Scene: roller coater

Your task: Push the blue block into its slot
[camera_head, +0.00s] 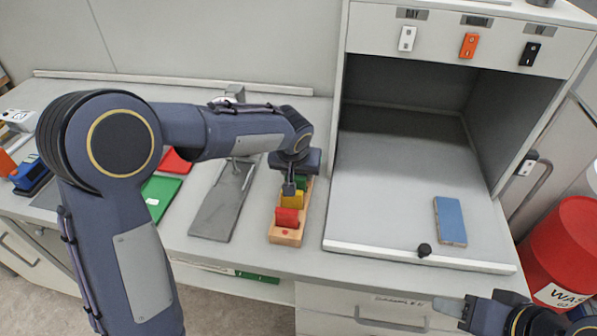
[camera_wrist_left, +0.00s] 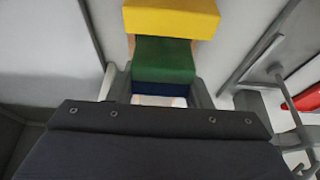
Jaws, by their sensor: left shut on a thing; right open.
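The blue block (camera_wrist_left: 162,88) shows in the left wrist view between the two fingers of my left gripper (camera_wrist_left: 160,92), just behind the green block (camera_wrist_left: 164,60). My left gripper (camera_head: 290,186) is over the far end of the wooden rack (camera_head: 286,238) and is shut on the blue block. In the head view the blue block is hidden by the gripper. How deep it sits in its slot cannot be told. My right gripper (camera_head: 450,306) is open and apart from the rack, at the lower right.
A yellow block (camera_head: 291,200) and a red block (camera_head: 287,218) stand in the rack nearer the front. A grey plate (camera_head: 221,205) lies left of it. The open cabinet floor (camera_head: 385,210) at right holds a blue flat box (camera_head: 450,220). A red drum (camera_head: 568,240) stands far right.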

